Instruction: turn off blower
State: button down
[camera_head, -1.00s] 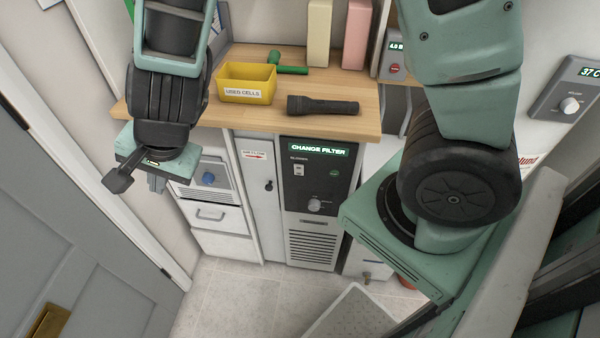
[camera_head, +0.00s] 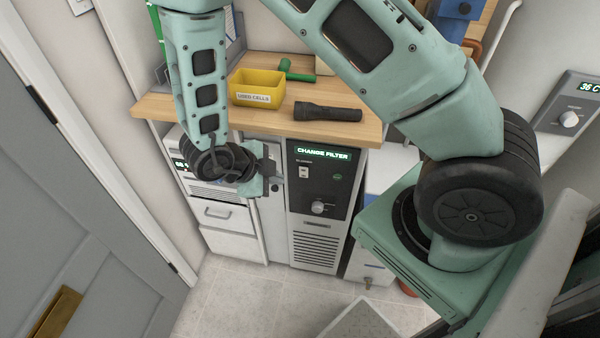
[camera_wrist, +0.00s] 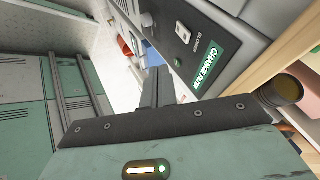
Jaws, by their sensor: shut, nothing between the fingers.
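The blower panel (camera_head: 335,190) is a dark front under the wooden counter, with a lit green "CHANGE FILTER" display (camera_head: 323,154). A small white switch (camera_head: 303,173) sits under the "BLOWER" label; it also shows in the wrist view (camera_wrist: 182,31). Its on or off position is too small to tell. A grey knob (camera_head: 318,208) sits lower on the panel. My gripper (camera_head: 277,172) is shut and empty, just left of the panel at about the switch's height. In the wrist view its fingers (camera_wrist: 158,78) point past the panel face, apart from the switch in the picture.
On the counter (camera_head: 215,114) are a yellow "USED CELLS" bin (camera_head: 257,84), a black flashlight (camera_head: 328,112) and a green tool (camera_head: 296,75). A white drawer unit (camera_head: 226,214) stands left of the blower. A grey door (camera_head: 75,200) is at left. The floor in front is clear.

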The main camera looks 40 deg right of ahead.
jog(key=shift+d+f, duration=0.1)
jog(key=p, duration=0.1)
send_near(307, 173)
notch_tip(307, 173, down, 5)
jog(key=s+d, duration=0.1)
jog(key=d, duration=0.1)
jog(key=shift+w+d, duration=0.2)
jog(key=shift+d, duration=0.35)
jog(key=shift+w+d, duration=0.2)
jog(key=shift+d, duration=0.05)
jog(key=shift+r+p, duration=0.25)
jog(key=shift+p, duration=0.15)
